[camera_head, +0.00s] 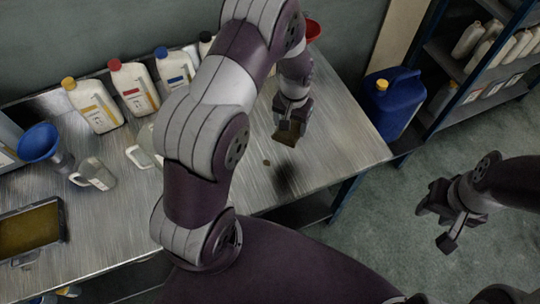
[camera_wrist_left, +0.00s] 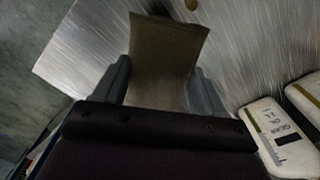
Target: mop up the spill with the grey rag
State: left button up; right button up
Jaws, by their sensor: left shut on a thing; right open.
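My left gripper (camera_head: 291,120) is above the right part of the metal table and shut on the rag (camera_head: 287,136). The rag looks brownish grey; it hangs below the fingers, and its shadow falls on the table beneath. In the left wrist view the rag (camera_wrist_left: 166,60) spreads out between the two fingers (camera_wrist_left: 160,88). A small brown spot of the spill (camera_head: 266,162) lies on the table, left of and nearer than the rag, apart from it. It also shows at the top edge of the left wrist view (camera_wrist_left: 192,4). My right gripper (camera_head: 437,224) is open and empty, out over the floor.
The metal table (camera_head: 345,150) is bare around the spot. Several white bottles (camera_head: 94,106) stand along its back. A blue funnel (camera_head: 39,143), a clear jug (camera_head: 94,175) and an oil-filled tray (camera_head: 62,210) are at left. A blue canister (camera_head: 390,104) stands beyond the right edge, beside shelves (camera_head: 450,62).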

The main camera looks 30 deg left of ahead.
aim_at(266, 163)
pick_arm(q)
jog(key=shift+n, duration=0.4)
jog(key=s+a+f+b, duration=0.1)
jog(key=f+b, duration=0.1)
jog(key=s+a+f+b, duration=0.1)
jog(key=f+b, duration=0.2)
jog(key=s+a+f+b, duration=0.1)
jog(key=a+f+b, duration=0.1)
jog(key=b, duration=0.1)
jog(key=shift+s+a+f, duration=0.1)
jog(key=shift+s+f, duration=0.05)
jog(key=shift+s, duration=0.2)
jog(key=s, duration=0.2)
jog(key=shift+s+a+f+b, duration=0.2)
jog(key=shift+s+a+b, duration=0.05)
jog(key=shift+s+b, duration=0.1)
jog(key=shift+f+m, duration=0.2)
jog(key=shift+m, duration=0.2)
jog(key=shift+d+f+b, duration=0.1)
jog(key=shift+f+b, duration=0.25)
jog(key=shift+b, duration=0.05)
notch_tip(266, 163, down, 4)
jog(key=b, duration=0.3)
jog(key=shift+b, duration=0.4)
jog(key=shift+f, duration=0.35)
